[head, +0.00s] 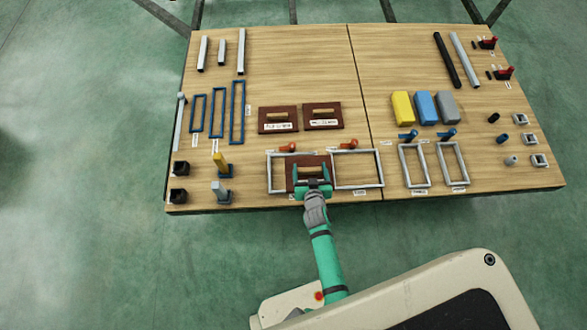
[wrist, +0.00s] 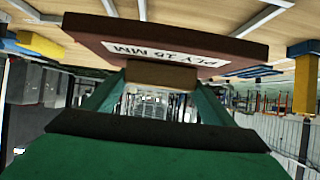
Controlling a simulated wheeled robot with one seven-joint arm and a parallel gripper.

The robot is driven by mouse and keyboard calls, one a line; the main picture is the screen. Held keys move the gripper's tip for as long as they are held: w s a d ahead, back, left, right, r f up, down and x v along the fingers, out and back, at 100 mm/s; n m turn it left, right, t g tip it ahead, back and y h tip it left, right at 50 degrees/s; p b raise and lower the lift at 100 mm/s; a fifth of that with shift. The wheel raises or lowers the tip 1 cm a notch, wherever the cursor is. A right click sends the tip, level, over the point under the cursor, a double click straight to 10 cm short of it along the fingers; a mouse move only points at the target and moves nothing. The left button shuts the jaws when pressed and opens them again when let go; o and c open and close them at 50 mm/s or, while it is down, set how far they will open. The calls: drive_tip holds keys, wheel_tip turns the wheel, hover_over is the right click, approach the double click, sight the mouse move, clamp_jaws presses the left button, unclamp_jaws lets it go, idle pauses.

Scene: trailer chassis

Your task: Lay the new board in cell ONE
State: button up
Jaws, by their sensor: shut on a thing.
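My gripper (head: 313,184) is shut on the light wooden handle (wrist: 162,75) of a dark brown board (head: 291,176). In the wrist view the board (wrist: 160,35) carries a white label reading "PLY 15 MM", upside down. In the head view the board appears over the right part of a grey rectangular frame (head: 268,172), the leftmost of the large frames at the front edge. Its own label is hidden, so I cannot confirm it is cell ONE. The frame's left strip is bare. I cannot tell whether the board touches the table. An orange clamp (head: 288,148) sits at the frame's back edge.
A second grey frame (head: 382,170) adjoins on the right, with its orange clamp (head: 348,144). Two brown boards with handles, left (head: 277,127) and right (head: 322,123), lie just behind. Posts (head: 221,163) stand to the left; narrow frames (head: 427,165) are on the right.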

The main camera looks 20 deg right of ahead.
drive_tip(key=w+a+f, duration=0.1)
drive_tip(key=w+f, duration=0.1)
drive_tip(key=w+a+f, duration=0.1)
drive_tip(key=w+f, duration=0.1)
drive_tip(key=w+a+f, duration=0.2)
drive_tip(key=f, duration=0.1)
drive_tip(key=shift+w, duration=0.3)
drive_tip(key=shift+w+a+f, duration=0.1)
drive_tip(key=shift+w+f, duration=0.05)
drive_tip(key=shift+f, duration=1.5)
drive_tip(key=o, duration=1.3)
drive_tip(key=shift+f, duration=0.15)
